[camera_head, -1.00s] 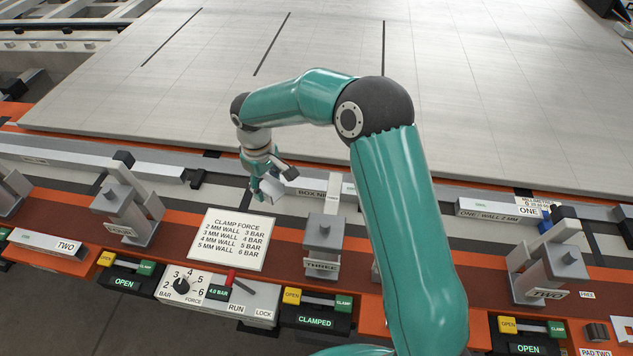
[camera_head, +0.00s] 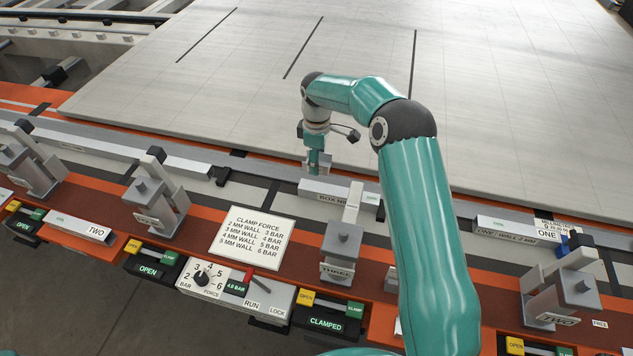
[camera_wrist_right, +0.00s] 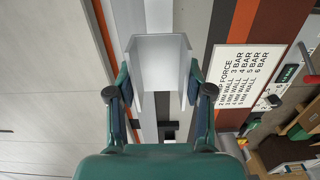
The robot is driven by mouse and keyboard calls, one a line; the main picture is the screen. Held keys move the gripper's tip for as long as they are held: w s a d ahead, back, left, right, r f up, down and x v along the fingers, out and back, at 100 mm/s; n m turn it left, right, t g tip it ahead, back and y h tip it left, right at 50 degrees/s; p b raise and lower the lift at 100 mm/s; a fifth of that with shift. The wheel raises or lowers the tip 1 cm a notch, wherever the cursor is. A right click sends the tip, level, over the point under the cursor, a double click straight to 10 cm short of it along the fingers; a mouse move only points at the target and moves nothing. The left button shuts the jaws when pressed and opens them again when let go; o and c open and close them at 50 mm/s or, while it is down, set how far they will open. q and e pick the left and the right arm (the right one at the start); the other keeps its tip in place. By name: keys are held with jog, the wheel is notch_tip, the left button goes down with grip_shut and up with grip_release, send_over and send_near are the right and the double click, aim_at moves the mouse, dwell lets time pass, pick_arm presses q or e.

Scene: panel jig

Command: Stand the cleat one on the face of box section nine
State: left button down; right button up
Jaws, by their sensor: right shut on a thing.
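My right gripper (camera_head: 318,170) is shut on the cleat, a pale grey folded metal piece. The cleat (camera_wrist_right: 160,48) shows between both fingers (camera_wrist_right: 160,92) in the right wrist view. In the head view the cleat (camera_head: 330,163) is partly hidden behind the fingers. Box section nine (camera_head: 362,200) is a grey bar with a part-hidden "BOX NINE" label, under the arm of clamp three (camera_head: 343,240). The gripper points down at the left end of this box section, on its far side. I cannot tell whether the cleat touches it. My left gripper is out of view.
A panel lit "CLAMPED" (camera_head: 326,324) sits below clamp three. The force unit (camera_head: 236,290) reads 4.0 bar, beside a clamp force card (camera_head: 257,240). Other clamps stand left and right (camera_head: 560,285). A wide pale panel (camera_head: 250,80) lies clear behind the rail.

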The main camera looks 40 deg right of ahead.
aim_at(317, 187)
notch_tip(317, 187, down, 4)
jog(key=shift+r+b, duration=0.1)
jog(key=shift+b, duration=1)
jog(key=shift+f+b, duration=1.3)
jog(key=shift+f, duration=1.05)
jog(key=shift+f, duration=0.1)
jog(key=o, duration=1.2)
notch_tip(317, 187, up, 9)
jog(key=p, duration=0.6)
jog(key=shift+r, duration=1.6)
